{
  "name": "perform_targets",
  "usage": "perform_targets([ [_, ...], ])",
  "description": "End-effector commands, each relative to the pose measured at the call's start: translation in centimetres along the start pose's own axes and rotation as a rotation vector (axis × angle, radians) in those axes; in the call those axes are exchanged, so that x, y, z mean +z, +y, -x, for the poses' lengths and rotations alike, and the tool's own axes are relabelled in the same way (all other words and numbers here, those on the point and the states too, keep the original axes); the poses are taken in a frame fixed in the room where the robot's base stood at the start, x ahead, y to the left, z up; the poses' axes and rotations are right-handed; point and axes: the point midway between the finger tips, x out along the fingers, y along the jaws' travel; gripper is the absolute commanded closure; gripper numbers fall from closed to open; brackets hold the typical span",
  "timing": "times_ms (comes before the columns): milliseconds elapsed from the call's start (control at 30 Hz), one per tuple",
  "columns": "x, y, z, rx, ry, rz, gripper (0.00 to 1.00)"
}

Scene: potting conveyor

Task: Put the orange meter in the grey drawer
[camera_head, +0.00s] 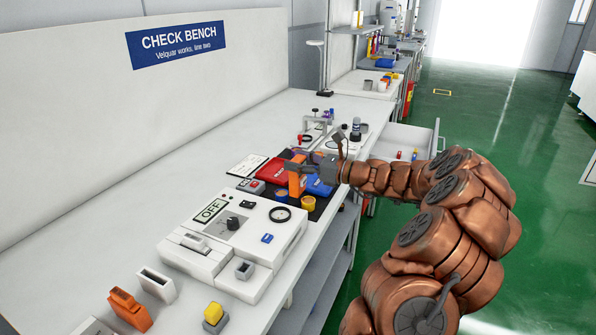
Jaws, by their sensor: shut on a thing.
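The orange meter (297,184) stands upright over the dark mat area on the bench, among coloured items. My gripper (300,167) is shut on it from the right. I cannot tell whether the meter's lower end touches the surface. A pale grey drawer (420,133) is pulled out at the bench's right side, beyond my arm. Small red and blue items show inside it; my arm hides part of the drawer.
A red case (273,171), blue item (319,187) and yellow-topped cup (308,202) crowd around the meter. A white control box (240,232) stands nearer. Green floor is clear at right.

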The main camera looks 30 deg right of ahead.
Motion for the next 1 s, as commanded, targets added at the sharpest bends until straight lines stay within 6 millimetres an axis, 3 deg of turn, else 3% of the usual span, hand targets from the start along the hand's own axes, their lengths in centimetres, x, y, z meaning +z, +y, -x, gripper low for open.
perform_targets([
  [233,-2.9,0.1,0.1,0.001,0.001,-0.004,0.82],
  [633,-3.4,0.0,0.1,0.000,-0.001,-0.001,0.82],
  [667,-3.4,0.0,0.1,0.000,-0.001,-0.001,0.39],
  [867,-3.4,0.0,0.1,0.000,0.000,-0.001,0.18],
  [1000,-3.4,0.0,0.1,0.000,0.000,-0.001,0.16],
])
